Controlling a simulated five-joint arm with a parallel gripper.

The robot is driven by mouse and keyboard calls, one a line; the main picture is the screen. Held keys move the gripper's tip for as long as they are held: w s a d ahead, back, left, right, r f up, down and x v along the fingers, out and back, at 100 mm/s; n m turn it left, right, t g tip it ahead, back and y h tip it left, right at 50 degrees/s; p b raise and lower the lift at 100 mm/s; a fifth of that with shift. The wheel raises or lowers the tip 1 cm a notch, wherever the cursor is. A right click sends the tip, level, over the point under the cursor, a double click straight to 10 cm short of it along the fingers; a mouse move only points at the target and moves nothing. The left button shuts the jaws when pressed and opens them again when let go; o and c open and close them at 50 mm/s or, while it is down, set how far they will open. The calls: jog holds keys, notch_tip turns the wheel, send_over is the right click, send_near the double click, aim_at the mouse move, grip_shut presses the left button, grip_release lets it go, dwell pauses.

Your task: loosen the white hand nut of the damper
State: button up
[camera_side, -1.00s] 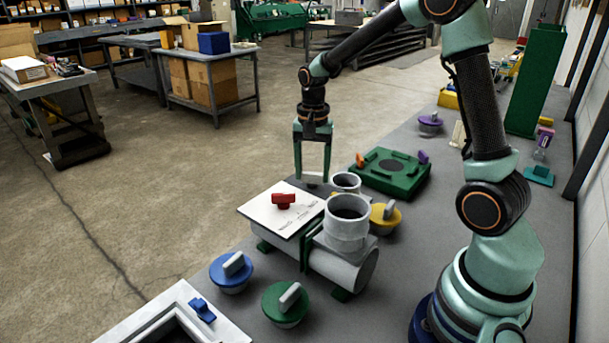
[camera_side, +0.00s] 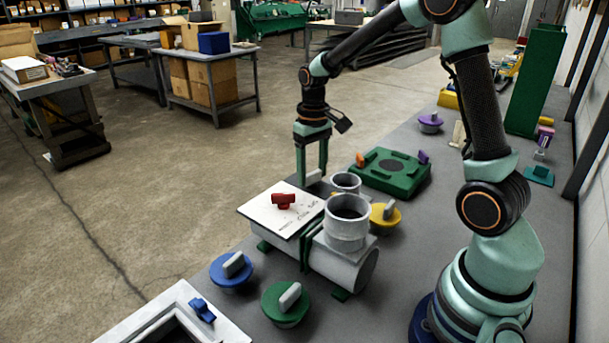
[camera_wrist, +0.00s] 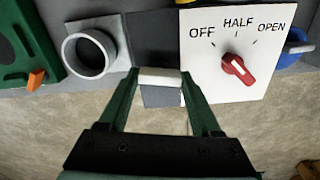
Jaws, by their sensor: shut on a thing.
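The white hand nut (camera_wrist: 160,77) is a short pale bar, held between the two fingertips of my gripper (camera_wrist: 159,80) in the wrist view. My gripper (camera_side: 312,178) points down behind the duct piece in the side view and is shut on the nut, with a finger at each end of the bar. Only a small pale part of the nut (camera_side: 314,178) shows there. The white damper plate (camera_wrist: 222,85) reads OFF, HALF, OPEN and carries a red knob (camera_wrist: 238,68), lying at a slant. What lies under the nut is mostly hidden.
An upright grey pipe (camera_side: 347,228) and a smaller pipe (camera_side: 345,184) stand close to my gripper. A green fixture (camera_side: 392,170) lies behind them. Blue (camera_side: 231,270), green (camera_side: 286,303) and yellow (camera_side: 385,217) capped knobs sit around the duct.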

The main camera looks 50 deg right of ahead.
aim_at(312, 173)
jog(key=shift+r+n, duration=0.1)
jog(key=shift+n, duration=1)
jog(key=o, duration=1.4)
notch_tip(312, 173, up, 12)
